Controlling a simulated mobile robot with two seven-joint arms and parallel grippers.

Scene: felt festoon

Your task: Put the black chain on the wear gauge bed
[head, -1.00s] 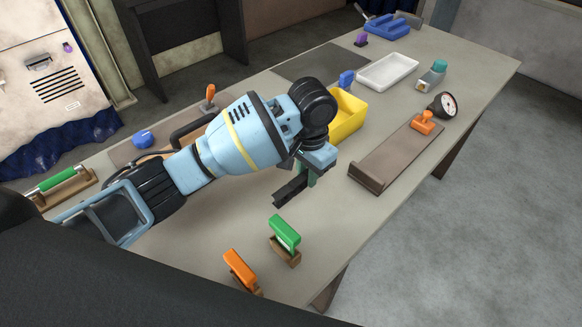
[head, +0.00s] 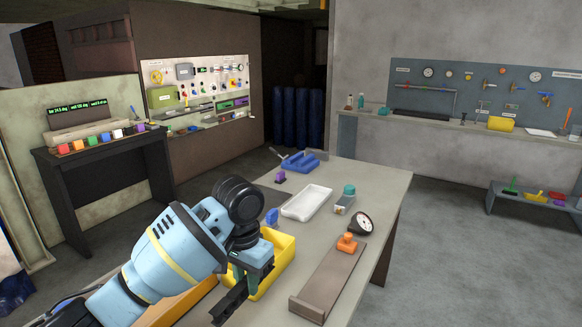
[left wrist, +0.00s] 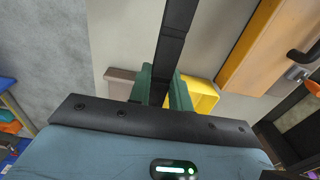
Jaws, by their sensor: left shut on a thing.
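My left gripper (head: 252,278) is shut on the black chain (head: 230,306), which hangs over the table left of the wear gauge bed. In the left wrist view the chain (left wrist: 174,35) runs as a dark, straight strip between the green fingers (left wrist: 162,90). The wear gauge bed (head: 328,284) is a long brown plate on the table, with an orange slider (head: 347,243) and a round dial (head: 361,223) at its far end. The open top of the bed looks bare. My right gripper is not in view.
A yellow bin (head: 285,247) stands just behind my left gripper. The table's right edge (head: 390,235) lies close beside the bed.

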